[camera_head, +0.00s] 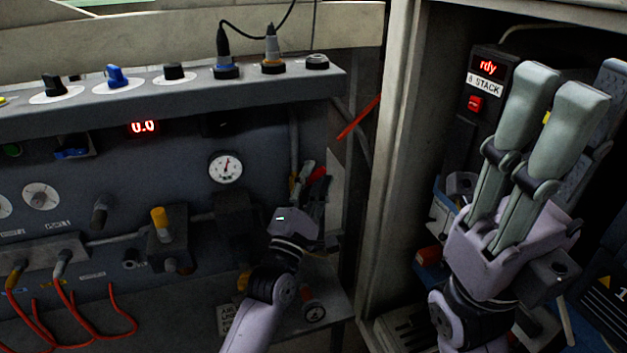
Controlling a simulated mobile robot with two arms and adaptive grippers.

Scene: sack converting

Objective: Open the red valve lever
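A thin red bar (358,117) slants up to the right in the gap between the grey panel and the cabinet; I cannot tell whether it is the valve lever. My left gripper (309,174) is at the right end of the panel, below and left of this bar and apart from it in the picture. I cannot tell whether the fingers are closed on anything. My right gripper (573,84) is raised in front of the cabinet, with its fingers apart and nothing visible between them.
The panel's ledge (190,98) carries knobs and cable plugs. Below are a red 0.0 display (143,127), a round gauge (225,167), a yellow-topped knob (159,218) and red hoses (75,300). A cabinet post (393,150) stands between my grippers. A "rdy" control box (487,75) is inside the cabinet.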

